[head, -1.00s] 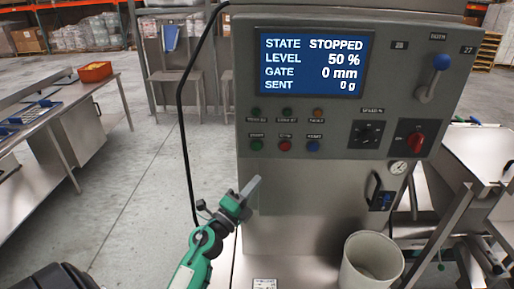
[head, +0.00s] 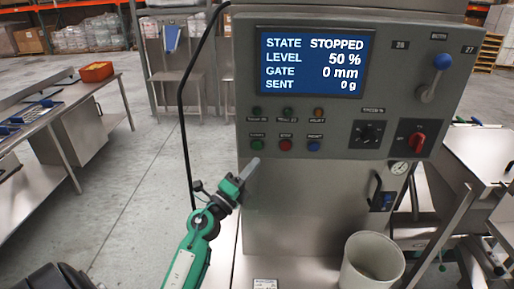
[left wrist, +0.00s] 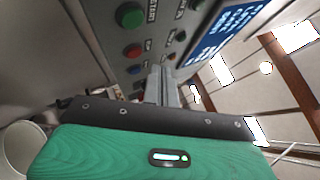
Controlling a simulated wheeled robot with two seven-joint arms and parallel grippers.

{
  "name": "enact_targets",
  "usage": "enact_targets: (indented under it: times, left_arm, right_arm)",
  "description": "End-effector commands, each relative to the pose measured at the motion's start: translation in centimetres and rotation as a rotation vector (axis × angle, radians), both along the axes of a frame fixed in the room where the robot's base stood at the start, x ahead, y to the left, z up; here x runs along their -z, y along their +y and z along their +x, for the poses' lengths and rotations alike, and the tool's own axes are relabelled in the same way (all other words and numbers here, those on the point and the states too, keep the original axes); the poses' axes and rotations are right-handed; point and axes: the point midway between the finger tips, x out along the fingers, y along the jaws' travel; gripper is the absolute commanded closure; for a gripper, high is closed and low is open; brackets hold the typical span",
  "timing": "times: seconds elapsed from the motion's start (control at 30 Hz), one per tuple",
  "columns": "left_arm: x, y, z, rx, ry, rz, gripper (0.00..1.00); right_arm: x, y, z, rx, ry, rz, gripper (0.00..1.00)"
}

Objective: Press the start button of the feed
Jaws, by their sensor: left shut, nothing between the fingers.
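The feed's grey control panel (head: 350,95) has a lower row of buttons: a green one at the left (head: 257,143), a red one (head: 285,144) and a blue one (head: 314,145). In the left wrist view the label beside the green button (left wrist: 130,15) seems to read START. The panel's screen (head: 312,64) reads STATE STOPPED, LEVEL 50 %, GATE 0 mm, SENT 0 g. My left gripper (head: 253,164) is shut and empty, its tips just below the green button in the head view. In the left wrist view its fingers (left wrist: 162,85) point toward the panel. I see no contact. My right gripper is out of view.
Three lamps (head: 287,113) sit above the buttons. A dark knob (head: 369,132), a red switch (head: 417,141) and a blue-knobbed lever (head: 442,62) are to the right. A pale bin (head: 360,278) stands below. A black cable (head: 182,120) hangs at the panel's left.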

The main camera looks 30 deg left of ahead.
Motion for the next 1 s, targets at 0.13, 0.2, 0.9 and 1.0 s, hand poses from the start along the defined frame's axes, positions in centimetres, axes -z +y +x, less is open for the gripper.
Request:
enact_targets:
  times: [0.13,0.2,0.9,1.0]
  left_arm:
    - [0.1,1.2,1.9,0.0,-0.002,0.0,1.0]
    - [0.0,1.7,2.7,-0.001,-0.001,0.0,1.0]
    - [0.0,2.8,4.6,0.001,0.0,-0.002,1.0]
    - [0.0,2.8,4.6,0.0,0.0,-0.001,1.0]
  right_arm:
    - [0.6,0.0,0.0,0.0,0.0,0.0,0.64]
    - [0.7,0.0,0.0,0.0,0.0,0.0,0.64]
    - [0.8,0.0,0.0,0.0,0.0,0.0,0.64]
    - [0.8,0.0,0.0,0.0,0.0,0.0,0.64]
